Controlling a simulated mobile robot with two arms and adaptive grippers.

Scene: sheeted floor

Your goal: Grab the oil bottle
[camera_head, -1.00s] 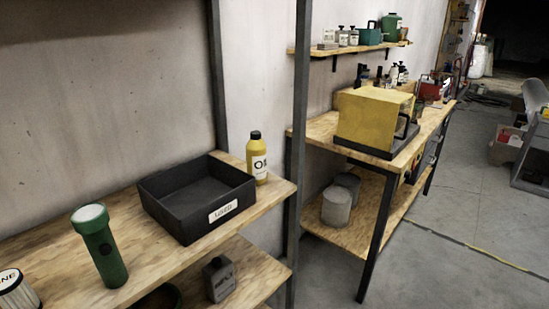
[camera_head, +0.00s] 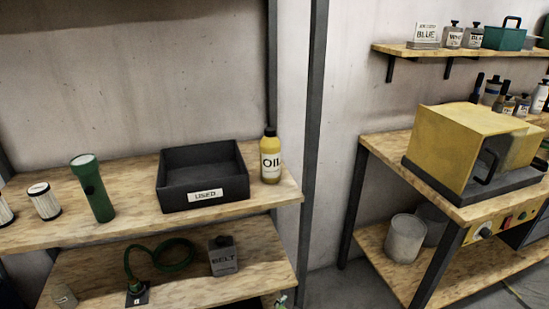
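The oil bottle (camera_head: 270,158) is yellow with a black cap and a white label reading "OIL". It stands upright on the upper wooden shelf (camera_head: 130,222), near that shelf's right end. It is just right of a black open box (camera_head: 203,178) labelled "USED". Neither of my grippers shows in the head view.
A green flashlight (camera_head: 93,188) and white cylinders (camera_head: 44,201) stand left of the box. A dark "BELT" container (camera_head: 222,256) and a green hose (camera_head: 160,254) are on the lower shelf. A dark post (camera_head: 314,110) rises right of the bottle. A yellow machine (camera_head: 470,150) sits on the right bench.

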